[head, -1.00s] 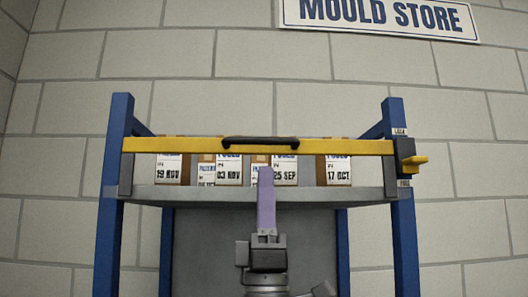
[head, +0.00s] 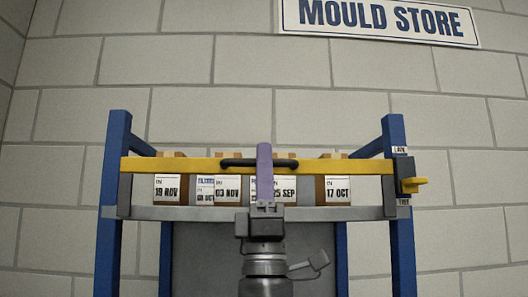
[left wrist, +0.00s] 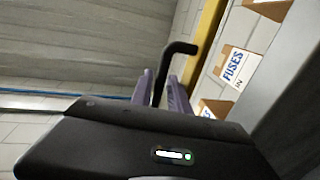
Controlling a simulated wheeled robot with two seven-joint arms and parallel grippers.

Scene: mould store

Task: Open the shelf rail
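The yellow shelf rail (head: 185,165) runs across the front of the blue-posted shelf, in front of the boxes. Its black handle (head: 287,163) is at the middle. My left gripper (head: 264,150) points up, and its purple fingers overlap the handle in the head view. In the left wrist view its two fingers (left wrist: 160,88) stand apart, with part of the black handle (left wrist: 181,48) between them; contact is not clear. My right gripper is out of view.
Several labelled boxes (head: 338,190) stand on the grey shelf board (head: 160,212) behind the rail. Blue posts (head: 400,235) flank it on both sides. A grey block wall with a MOULD STORE sign (head: 380,18) is behind. The space above the rail is clear.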

